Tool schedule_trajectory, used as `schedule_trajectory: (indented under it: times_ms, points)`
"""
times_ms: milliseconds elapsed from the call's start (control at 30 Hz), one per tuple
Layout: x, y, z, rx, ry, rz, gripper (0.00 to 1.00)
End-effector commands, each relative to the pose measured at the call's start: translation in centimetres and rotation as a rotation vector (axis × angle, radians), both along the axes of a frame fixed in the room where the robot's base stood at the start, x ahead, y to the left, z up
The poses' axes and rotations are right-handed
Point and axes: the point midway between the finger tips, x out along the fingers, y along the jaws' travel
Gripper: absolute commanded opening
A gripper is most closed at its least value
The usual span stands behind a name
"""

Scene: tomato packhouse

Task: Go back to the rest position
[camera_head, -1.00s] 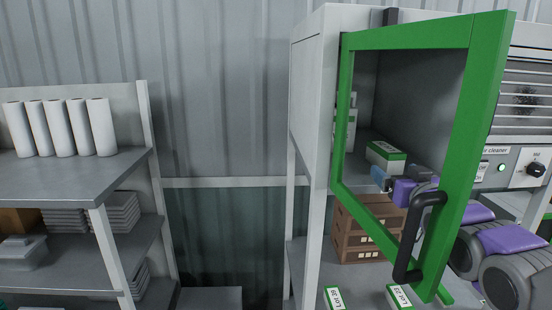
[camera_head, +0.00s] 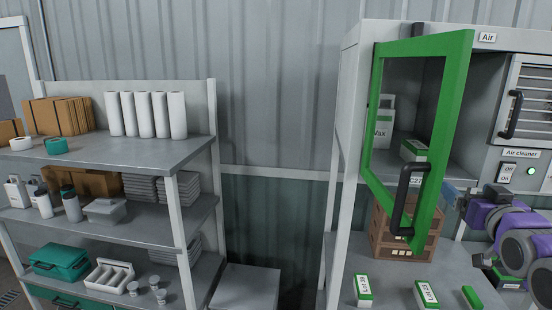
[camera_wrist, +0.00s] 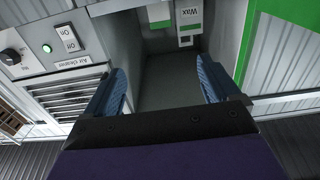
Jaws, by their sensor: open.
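My gripper (camera_wrist: 165,92) is open and empty in the wrist view, with its two blue fingers apart. In the head view my gripper (camera_head: 453,196) is at the right, just right of the open green-framed door (camera_head: 428,180) and its black handle (camera_head: 407,198). Through the wrist view, a white and green Wax pack (camera_wrist: 190,20) stands in the cabinet beyond the fingers. The Wax pack also shows behind the door in the head view (camera_head: 383,125), beside a green and white box (camera_head: 414,150).
An Air cleaner panel (camera_head: 520,170) with a green light is right of the cabinet. A brown crate (camera_head: 385,235) and several Lot boxes (camera_head: 363,288) are on the bench below. Shelves (camera_head: 120,160) with white rolls stand left.

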Motion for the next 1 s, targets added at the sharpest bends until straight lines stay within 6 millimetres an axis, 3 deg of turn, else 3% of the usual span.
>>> schedule_trajectory:
  times_ms: [167,267,467,667,867,1000]
  points:
    - [0.9,1.6,-2.8,0.025,0.078,0.033,0.89]
    - [1.0,3.8,-4.2,0.028,0.132,0.050,0.89]
    - [1.0,9.5,-8.4,0.035,0.277,0.090,0.89]
    - [-0.4,15.0,-15.0,0.056,0.495,0.141,0.89]
    - [-5.9,20.5,-25.2,0.085,0.844,0.197,0.89]
    - [-12.1,23.9,-31.6,0.102,1.099,0.206,0.89]
